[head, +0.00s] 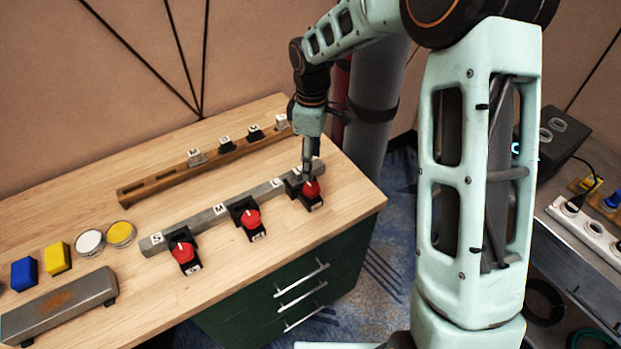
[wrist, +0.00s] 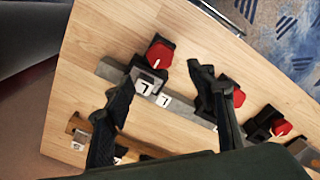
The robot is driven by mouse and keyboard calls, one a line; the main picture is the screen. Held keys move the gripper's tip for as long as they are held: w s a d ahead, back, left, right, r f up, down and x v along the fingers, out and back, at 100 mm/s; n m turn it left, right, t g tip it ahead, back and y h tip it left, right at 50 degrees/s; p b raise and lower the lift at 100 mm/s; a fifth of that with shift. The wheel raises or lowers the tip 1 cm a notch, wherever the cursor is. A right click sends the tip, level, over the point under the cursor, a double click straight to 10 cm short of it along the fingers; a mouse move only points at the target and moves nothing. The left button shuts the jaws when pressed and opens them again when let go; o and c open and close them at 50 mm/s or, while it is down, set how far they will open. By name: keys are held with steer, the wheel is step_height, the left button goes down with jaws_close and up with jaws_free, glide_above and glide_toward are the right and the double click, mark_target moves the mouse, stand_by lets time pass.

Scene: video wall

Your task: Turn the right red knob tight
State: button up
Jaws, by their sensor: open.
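The right red knob (head: 311,188) sits on a small black base near the right end of a grey bar on the wooden table. My gripper (head: 307,170) points down just above and behind it, hiding part of its base. In the wrist view, my open gripper (wrist: 166,76) has one finger on each side of the picture, and the right knob (wrist: 160,55) shows beyond and between the fingertips. A pale line marks the knob's face. The gap to the knob is hard to judge; no grip on it shows.
The middle knob (head: 250,217) and left knob (head: 182,252) stand along the same grey bar (head: 207,217). A wooden rail (head: 160,183) with lettered blocks lies behind. Yellow and blue blocks and round buttons are at left. The table's right edge is close to the right knob.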

mark_target(311, 187)
step_height(311, 187, down, 10)
steer(key=shift+r+p, duration=0.1)
steer(key=shift+p, duration=0.25)
steer(key=c, duration=1.1)
